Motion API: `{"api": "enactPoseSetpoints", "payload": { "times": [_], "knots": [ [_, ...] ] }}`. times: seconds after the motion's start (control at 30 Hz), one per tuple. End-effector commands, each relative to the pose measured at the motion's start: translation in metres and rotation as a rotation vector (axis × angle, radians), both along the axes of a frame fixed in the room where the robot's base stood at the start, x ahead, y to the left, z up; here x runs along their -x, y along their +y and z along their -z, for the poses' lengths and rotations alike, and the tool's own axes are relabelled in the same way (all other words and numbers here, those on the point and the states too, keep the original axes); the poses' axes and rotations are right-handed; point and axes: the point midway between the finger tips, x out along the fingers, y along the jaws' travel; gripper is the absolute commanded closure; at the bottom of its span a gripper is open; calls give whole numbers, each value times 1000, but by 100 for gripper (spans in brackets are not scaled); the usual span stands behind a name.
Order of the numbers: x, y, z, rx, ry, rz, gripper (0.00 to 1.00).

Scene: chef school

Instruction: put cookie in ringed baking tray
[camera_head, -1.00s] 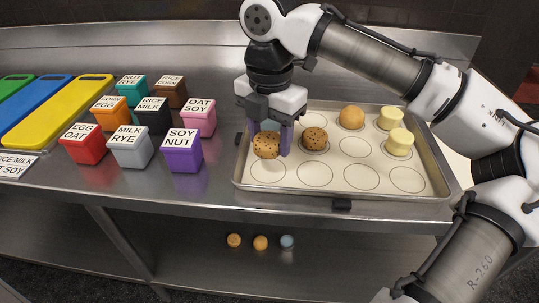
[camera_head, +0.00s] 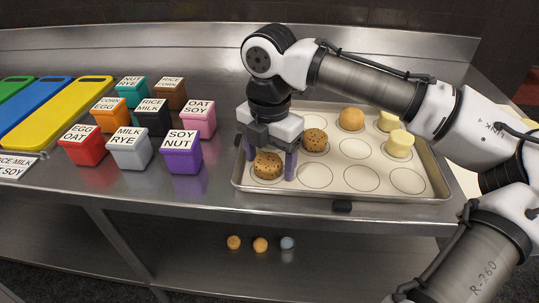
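The ringed baking tray (camera_head: 330,194) lies on the counter, with several printed circles on its pale surface. A brown speckled cookie (camera_head: 268,166) rests at the circle in the tray's front left corner. My gripper (camera_head: 269,163) is low over this cookie, its purple fingers spread to either side of it; the right finger looks apart from it. A second speckled cookie (camera_head: 315,142) sits in a circle behind and to the right.
Several labelled colored boxes, such as the purple SOY NUT box (camera_head: 182,158), stand left of the tray. Yellow (camera_head: 60,108), blue and green boards lie further left. Several front and right circles are empty.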

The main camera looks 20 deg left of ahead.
Motion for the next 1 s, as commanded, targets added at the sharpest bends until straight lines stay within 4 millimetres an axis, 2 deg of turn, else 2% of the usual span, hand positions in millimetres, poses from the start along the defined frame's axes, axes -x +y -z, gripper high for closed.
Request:
{"api": "enactPoseSetpoints", "payload": {
  "times": [0.37,0.47,0.8,1.0],
  "knots": [
    [0,0,-6,0,-2,0,28],
    [0,1,-23,-4,-1,-1,28],
    [0,1,-95,-2,0,-1,28],
    [0,0,-119,0,0,-1,28]
  ]
}}
